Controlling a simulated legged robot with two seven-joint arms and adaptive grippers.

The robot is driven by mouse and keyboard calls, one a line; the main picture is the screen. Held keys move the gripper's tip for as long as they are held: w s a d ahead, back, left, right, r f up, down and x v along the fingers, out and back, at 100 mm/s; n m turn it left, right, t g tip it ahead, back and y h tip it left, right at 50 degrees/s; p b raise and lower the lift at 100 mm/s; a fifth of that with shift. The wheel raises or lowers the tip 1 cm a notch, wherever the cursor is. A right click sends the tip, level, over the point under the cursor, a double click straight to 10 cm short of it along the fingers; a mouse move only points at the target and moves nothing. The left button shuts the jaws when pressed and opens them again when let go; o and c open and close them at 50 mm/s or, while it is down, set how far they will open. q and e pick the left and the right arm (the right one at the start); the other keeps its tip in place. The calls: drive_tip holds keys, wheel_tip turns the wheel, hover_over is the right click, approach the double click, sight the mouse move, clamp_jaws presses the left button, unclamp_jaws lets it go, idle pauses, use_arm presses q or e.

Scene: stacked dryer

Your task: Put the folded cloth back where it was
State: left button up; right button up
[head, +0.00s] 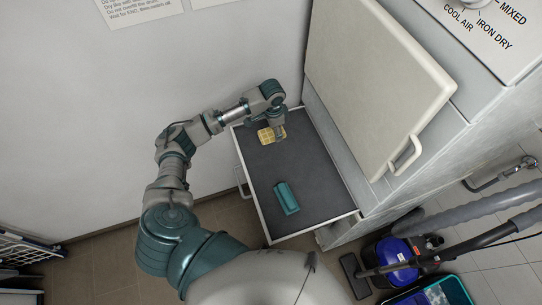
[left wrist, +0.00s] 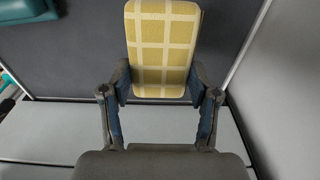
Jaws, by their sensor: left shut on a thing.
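The folded cloth is yellow with a pale check pattern; in the head view the cloth (head: 266,136) is at the far end of the grey pull-out shelf (head: 260,175). In the left wrist view the cloth (left wrist: 162,50) is between the two fingers of my left gripper (left wrist: 162,88). My left gripper (head: 278,128) is shut on the cloth's near edge. The shelf's dark surface is just below the cloth; I cannot tell whether they touch. My right gripper is not in view.
A teal object (head: 286,198) lies on the shelf's near half, and also shows in the left wrist view (left wrist: 25,10). The dryer's pale door (head: 375,75) with a handle stands right of the shelf. A blue vacuum cleaner (head: 397,258) is on the floor. The shelf's middle is clear.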

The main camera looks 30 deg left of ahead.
use_arm(q)
hover_over(272, 150)
drive_tip(key=shift+g, duration=0.4)
wheel_tip(272, 150, down, 7)
drive_tip(key=shift+r, duration=0.1)
drive_tip(key=shift+s+f+p, duration=0.15)
drive_tip(key=shift+f+p, duration=0.15)
drive_tip(key=shift+f, duration=1.75)
drive_tip(key=o, duration=1)
wheel_tip(272, 150, up, 12)
drive_tip(key=shift+r+b, duration=0.1)
drive_tip(key=shift+b, duration=0.35)
